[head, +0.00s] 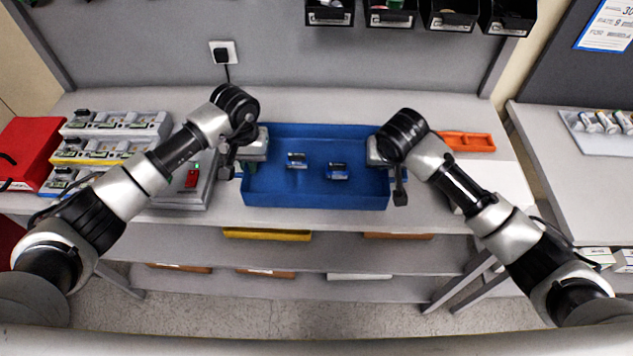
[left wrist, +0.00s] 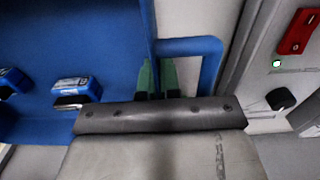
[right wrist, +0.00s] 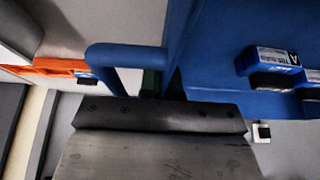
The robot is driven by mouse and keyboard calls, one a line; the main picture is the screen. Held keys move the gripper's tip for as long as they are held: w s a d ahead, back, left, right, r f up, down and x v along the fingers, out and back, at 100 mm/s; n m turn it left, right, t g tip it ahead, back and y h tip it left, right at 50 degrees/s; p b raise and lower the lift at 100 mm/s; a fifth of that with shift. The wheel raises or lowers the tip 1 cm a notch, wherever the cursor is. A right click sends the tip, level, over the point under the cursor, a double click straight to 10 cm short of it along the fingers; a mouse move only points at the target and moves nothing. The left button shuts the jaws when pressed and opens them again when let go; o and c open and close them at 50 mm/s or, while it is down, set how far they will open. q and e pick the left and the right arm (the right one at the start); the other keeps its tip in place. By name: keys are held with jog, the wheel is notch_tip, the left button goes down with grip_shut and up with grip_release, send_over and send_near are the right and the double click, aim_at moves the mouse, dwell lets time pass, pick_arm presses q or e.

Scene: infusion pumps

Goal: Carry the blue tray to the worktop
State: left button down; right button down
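The blue tray (head: 315,195) is over the middle of the grey worktop (head: 440,205) and looks level; I cannot tell whether it touches. Two small blue-and-white packs lie in it, one left (head: 297,160) and one right (head: 338,171). My left gripper (left wrist: 157,78) is at the tray's left end, its green fingers close together on either side of the end wall beside the loop handle (left wrist: 213,60). My right gripper (right wrist: 160,82) is at the right end beside the other handle (right wrist: 100,58); one finger shows against the wall, the other is hidden.
A grey device with a red part (head: 192,180) stands close left of the tray. Grey racks (head: 115,125) and a red bag (head: 28,145) are further left. An orange tray (head: 468,142) lies behind right. Black bins (head: 390,14) hang above. A side table (head: 590,165) stands right.

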aim_at(380, 174)
pick_arm(q)
jog(key=shift+a+f, duration=0.15)
pick_arm(e)
jog(key=shift+f, duration=0.15)
